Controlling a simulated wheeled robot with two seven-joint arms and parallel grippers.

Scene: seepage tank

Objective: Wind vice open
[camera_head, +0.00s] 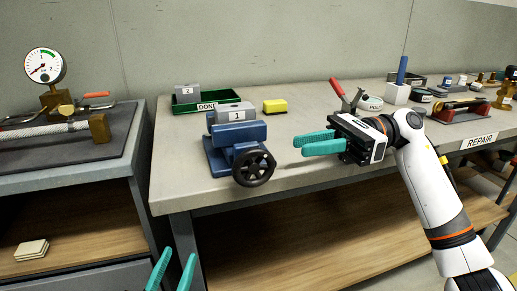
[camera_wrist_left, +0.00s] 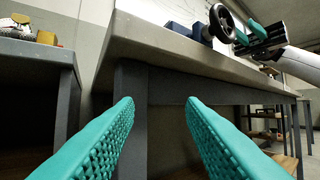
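A blue vice (camera_head: 222,152) stands near the front left of the repair bench, with a black handwheel (camera_head: 253,167) facing the front. A grey block marked 1 (camera_head: 236,113) sits at the vice's jaws; whether it is clamped I cannot tell. My right gripper (camera_head: 318,143) has teal fingers, is open and empty, and is to the right of the handwheel, apart from it. My left gripper (camera_head: 172,272) is open and empty, low in front of the bench's left leg. The wrist view shows its two fingers apart (camera_wrist_left: 160,120), with the handwheel (camera_wrist_left: 222,22) above.
A green tray labelled DONE (camera_head: 207,104) holds a grey block marked 2 (camera_head: 187,91). A yellow sponge (camera_head: 275,106) lies nearby. A side bench with a gauge (camera_head: 44,66) is at left. The bench edge overhangs my left gripper.

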